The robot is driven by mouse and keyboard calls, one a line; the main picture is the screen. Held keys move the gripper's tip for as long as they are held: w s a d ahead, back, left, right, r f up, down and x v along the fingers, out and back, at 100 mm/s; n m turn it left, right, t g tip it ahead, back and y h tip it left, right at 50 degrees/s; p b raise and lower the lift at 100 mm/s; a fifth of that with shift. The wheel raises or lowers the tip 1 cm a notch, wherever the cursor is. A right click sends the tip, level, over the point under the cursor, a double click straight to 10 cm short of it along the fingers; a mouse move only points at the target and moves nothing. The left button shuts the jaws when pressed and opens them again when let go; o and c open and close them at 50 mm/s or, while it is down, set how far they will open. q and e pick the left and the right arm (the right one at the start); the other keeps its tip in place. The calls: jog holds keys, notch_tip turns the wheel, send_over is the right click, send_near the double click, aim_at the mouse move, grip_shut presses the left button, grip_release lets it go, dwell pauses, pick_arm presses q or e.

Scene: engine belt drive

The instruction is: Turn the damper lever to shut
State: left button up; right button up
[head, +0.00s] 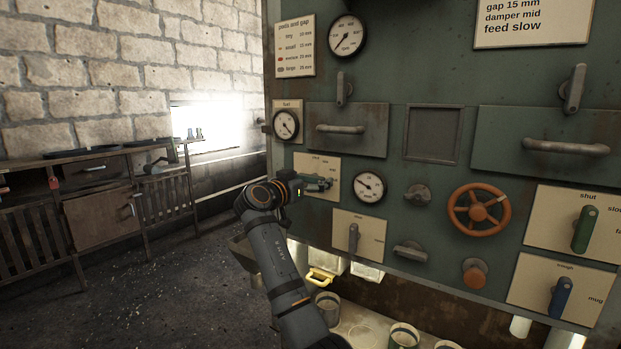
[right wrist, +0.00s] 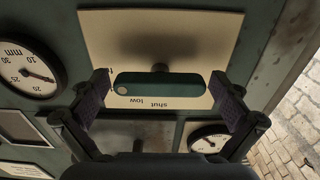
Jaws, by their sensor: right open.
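The damper lever (right wrist: 160,86) is a dark teal bar on a cream plate (right wrist: 160,35). In the right wrist view it lies level across the picture, with a pale dot near its left end. Upside-down words "shut" and "low" are on the plate beside it. My right gripper (right wrist: 161,86) is open, one finger near each end of the bar; I cannot tell whether they touch it. In the head view my right gripper (head: 318,183) is in front of the same plate (head: 308,163) and hides much of the lever. My left gripper is not in view.
Gauges sit near the plate, one at right (head: 369,187) and one above left (head: 285,124). A drawer handle (head: 340,129) juts out above. A grey lever (head: 353,237) is below, an orange wheel (head: 479,210) further right. A green lever (head: 583,229) stands at far right.

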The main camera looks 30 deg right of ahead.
jog(key=c, duration=1)
jog(key=shift+n, duration=0.3)
jog(key=n+p, duration=0.2)
jog(key=n, duration=0.2)
jog(key=shift+r+n+p, duration=0.15)
jog(key=shift+n+p, duration=0.15)
jog(key=n+p, duration=0.3)
jog(key=n, duration=0.1)
jog(key=shift+n, duration=0.3)
jog(key=n+p, duration=0.4)
jog(key=n, duration=0.1)
jog(key=shift+n+p, duration=1.3)
jog(key=shift+n, duration=0.3)
